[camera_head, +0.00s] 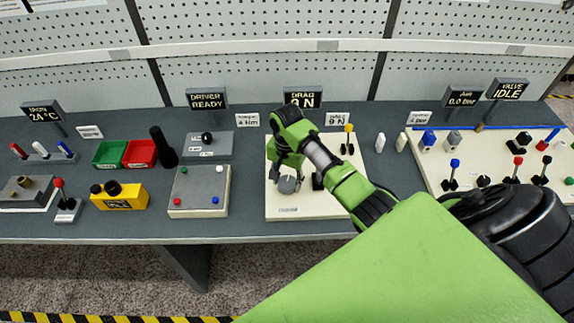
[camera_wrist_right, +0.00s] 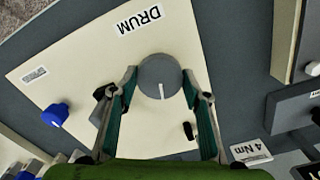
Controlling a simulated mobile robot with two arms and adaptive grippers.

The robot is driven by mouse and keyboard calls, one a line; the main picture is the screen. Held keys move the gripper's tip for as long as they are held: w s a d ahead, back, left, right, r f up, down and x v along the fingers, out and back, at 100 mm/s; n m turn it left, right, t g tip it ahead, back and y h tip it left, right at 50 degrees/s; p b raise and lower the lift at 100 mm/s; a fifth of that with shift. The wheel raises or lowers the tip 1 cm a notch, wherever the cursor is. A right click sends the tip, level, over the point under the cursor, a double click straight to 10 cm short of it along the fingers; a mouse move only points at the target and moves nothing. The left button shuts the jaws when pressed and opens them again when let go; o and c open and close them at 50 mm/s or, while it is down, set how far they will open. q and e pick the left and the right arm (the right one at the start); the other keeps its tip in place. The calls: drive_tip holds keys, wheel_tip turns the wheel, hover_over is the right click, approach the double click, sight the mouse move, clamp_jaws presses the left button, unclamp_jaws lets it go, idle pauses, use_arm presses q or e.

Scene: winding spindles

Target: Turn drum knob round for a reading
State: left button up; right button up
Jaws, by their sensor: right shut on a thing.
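The drum knob (camera_wrist_right: 160,74) is a round grey knob with a white pointer line, on a cream panel (camera_wrist_right: 70,65) labelled DRUM. In the wrist view the line points toward the bottom of the picture. My right gripper (camera_wrist_right: 161,88) is shut on the knob, one finger on each side. In the head view the right gripper (camera_head: 288,173) reaches down onto the panel and partly covers the grey knob (camera_head: 288,185). A DRAG display (camera_head: 303,96) stands behind the panel; its digit is hard to read, 9 or 0, with N. My left gripper is not in view.
A blue knob (camera_wrist_right: 55,115) and a small black part (camera_wrist_right: 189,131) are close to my fingers. A yellow-topped lever (camera_head: 348,138) stands on the panel's right. A box with coloured buttons (camera_head: 198,192) is to the left, and a large lever panel (camera_head: 440,165) to the right.

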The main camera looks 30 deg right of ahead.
sight(287, 182)
drive_tip(key=shift+m, duration=0.6)
drive_tip(key=o, duration=1.1)
drive_tip(key=shift+r, duration=0.1)
drive_tip(key=shift+r, duration=5.95)
